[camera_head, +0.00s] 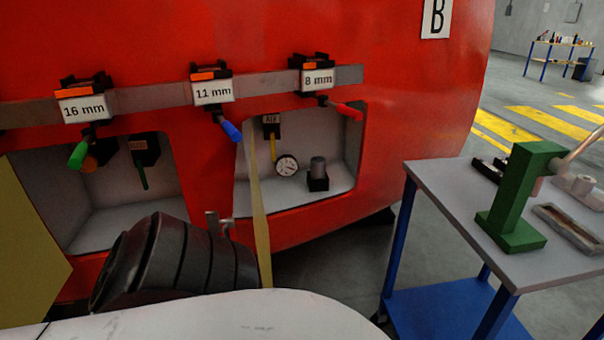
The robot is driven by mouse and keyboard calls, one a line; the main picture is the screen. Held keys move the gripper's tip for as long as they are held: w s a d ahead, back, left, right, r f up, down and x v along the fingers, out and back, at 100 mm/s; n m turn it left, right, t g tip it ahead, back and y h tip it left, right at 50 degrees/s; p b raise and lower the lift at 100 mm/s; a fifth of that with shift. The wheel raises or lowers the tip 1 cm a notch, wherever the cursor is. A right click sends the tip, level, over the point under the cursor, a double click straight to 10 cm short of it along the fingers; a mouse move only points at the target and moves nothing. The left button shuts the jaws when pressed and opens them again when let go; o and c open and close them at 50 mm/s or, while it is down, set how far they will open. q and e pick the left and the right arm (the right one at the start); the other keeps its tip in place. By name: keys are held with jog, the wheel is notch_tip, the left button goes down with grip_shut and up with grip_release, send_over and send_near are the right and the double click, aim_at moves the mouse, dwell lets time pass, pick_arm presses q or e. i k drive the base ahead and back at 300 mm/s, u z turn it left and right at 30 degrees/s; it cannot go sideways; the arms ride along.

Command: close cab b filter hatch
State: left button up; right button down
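The red cab nose (400,90) fills the left and middle of the head view, with a "B" sign (436,17) on it. Two recesses in it stand open. The right recess (345,150) holds a round gauge (286,166), a dark cylinder (318,175) and a small label that seems to read "AIR". A tan panel (259,215), seen nearly edge-on, stands out at its left side. The left recess (110,225) has a label too small to read; a broad tan panel (25,250) stands at its left. I cannot tell which hatch is the filter one. Neither gripper shows.
A grey rail holds handled tools labelled 16 mm (84,109), 11 mm (213,91) and 8 mm (318,79). A dark ribbed cylindrical part (165,265) blocks the lower left. A table (450,210) with a green press (520,200) stands at right. Floor beyond is open.

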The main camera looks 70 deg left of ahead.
aim_at(251, 225)
jog(key=k, duration=0.5)
jog(key=u, duration=2.2)
jog(key=i, duration=1)
jog(key=k, duration=1)
jog(key=z, duration=2.15)
jog(key=i, duration=0.4)
jog(key=u, duration=2.2)
jog(key=i, duration=0.5)
jog(key=z, duration=0.05)
